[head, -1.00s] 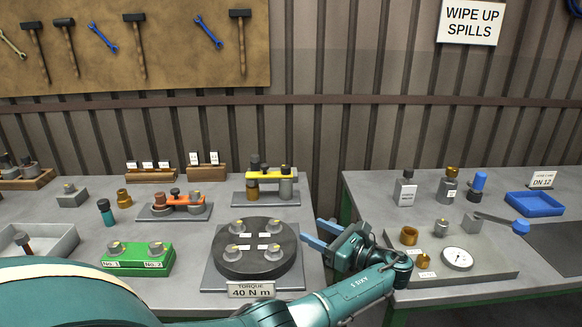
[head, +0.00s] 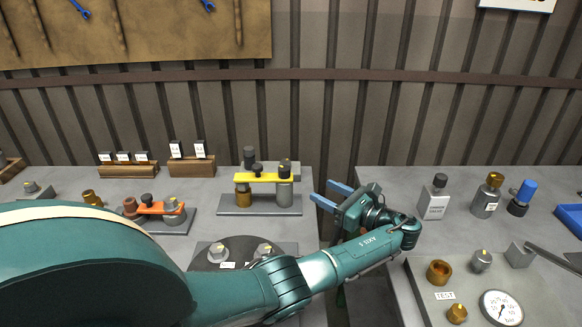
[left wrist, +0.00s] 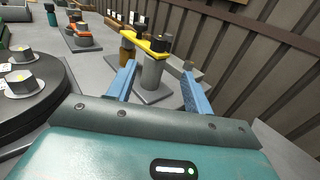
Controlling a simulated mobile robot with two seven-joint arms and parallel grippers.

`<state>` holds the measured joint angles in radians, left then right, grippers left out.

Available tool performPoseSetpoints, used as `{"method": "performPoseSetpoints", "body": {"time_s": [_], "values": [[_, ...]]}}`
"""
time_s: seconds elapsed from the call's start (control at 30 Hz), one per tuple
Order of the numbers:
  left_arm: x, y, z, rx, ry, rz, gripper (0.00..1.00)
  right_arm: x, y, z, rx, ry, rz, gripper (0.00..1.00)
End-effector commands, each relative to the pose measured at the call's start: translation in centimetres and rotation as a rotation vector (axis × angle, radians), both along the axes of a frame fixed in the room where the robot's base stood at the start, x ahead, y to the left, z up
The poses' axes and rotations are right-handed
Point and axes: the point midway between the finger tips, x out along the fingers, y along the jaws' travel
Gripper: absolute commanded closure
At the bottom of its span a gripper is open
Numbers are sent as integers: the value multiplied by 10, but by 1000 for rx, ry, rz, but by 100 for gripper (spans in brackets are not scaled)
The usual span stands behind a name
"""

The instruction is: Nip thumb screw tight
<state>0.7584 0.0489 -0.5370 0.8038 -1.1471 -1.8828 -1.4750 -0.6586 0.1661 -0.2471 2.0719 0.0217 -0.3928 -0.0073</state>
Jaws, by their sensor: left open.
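A yellow bar (head: 262,178) spans a brass post (head: 243,194) and a grey post (head: 284,194) on a grey plate. A dark knob (head: 257,170) sits mid-bar and another dark knob (head: 285,166) tops its right end. I cannot tell which is the thumb screw. My left gripper (head: 321,189) is open and empty, just right of this fixture, its blue fingers pointing at it. In the left wrist view the grey post (left wrist: 153,72) shows between the fingertips (left wrist: 158,69), beyond them. My right gripper is not in view.
An orange-bar fixture (head: 162,209) stands to the left. A dark round plate with bolts (head: 210,258) lies in front, partly hidden by my arm. Labelled wooden blocks (head: 190,167) stand behind. A gap separates this bench from the right one, with bottles and a gauge (head: 501,307).

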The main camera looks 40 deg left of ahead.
Motion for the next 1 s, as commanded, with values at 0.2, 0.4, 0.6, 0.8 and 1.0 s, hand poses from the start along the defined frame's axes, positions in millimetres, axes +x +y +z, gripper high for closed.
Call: {"method": "performPoseSetpoints", "body": {"time_s": [0.2, 0.4, 0.6, 0.8, 1.0], "values": [[0, 34, 1, 3, 1, 3, 49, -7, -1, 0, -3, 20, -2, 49], [1, 77, 2, 3, 2, 4, 49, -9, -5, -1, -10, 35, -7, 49], [2, 111, 1, 1, 1, 4, 49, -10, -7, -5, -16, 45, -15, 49], [3, 127, 0, 0, 1, 2, 49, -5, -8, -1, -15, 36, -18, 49], [3, 129, 0, 0, 0, 1, 49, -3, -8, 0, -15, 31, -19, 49]]}}
